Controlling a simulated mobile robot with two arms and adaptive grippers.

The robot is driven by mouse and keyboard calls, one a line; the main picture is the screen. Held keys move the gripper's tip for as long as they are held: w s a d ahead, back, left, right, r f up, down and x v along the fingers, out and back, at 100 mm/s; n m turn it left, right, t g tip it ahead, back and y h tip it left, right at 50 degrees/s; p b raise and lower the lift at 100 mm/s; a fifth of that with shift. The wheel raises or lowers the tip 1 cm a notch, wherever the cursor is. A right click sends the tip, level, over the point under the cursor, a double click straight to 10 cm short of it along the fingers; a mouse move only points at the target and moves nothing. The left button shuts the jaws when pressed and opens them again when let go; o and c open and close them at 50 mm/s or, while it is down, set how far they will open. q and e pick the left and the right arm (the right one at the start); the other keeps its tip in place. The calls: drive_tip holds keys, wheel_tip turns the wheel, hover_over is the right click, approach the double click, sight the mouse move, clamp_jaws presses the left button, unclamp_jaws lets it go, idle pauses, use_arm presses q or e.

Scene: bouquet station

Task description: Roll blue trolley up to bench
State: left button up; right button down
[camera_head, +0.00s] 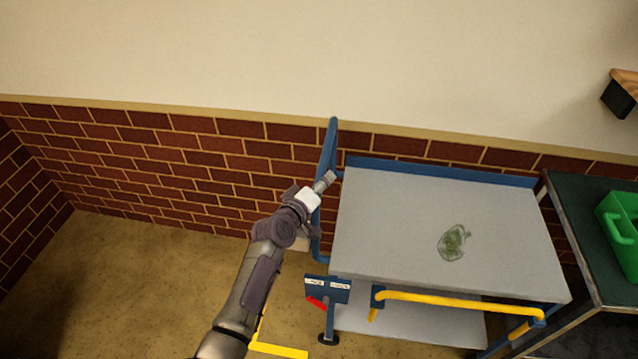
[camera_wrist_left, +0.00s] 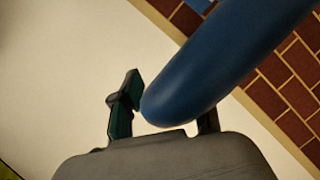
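The blue trolley has a grey top (camera_head: 430,215), a lower grey shelf and a tall blue push handle (camera_head: 329,150) at its left end. It stands along the brick wall. The bench (camera_head: 568,215), dark green on top with a metal frame, is at the right, close beside the trolley's right end. My left gripper (camera_head: 328,179) is at the blue handle. In the left wrist view the blue handle bar (camera_wrist_left: 215,65) passes between the fingers (camera_wrist_left: 165,118) and fills the space between them; the right finger is partly hidden. My right gripper is not in view.
A clear, greenish round object (camera_head: 454,242) rests on the trolley top. A yellow bar (camera_head: 460,303) runs along the trolley's front side. A green crate (camera_head: 622,235) sits on the bench. Yellow marking (camera_head: 278,350) lies on the floor. Floor at left is free.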

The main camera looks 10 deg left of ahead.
use_arm(q)
drive_tip(key=shift+s+a, duration=0.25)
drive_tip(key=shift+s, duration=0.05)
drive_tip(key=v, duration=1.1)
drive_tip(key=shift+s+r, duration=0.15)
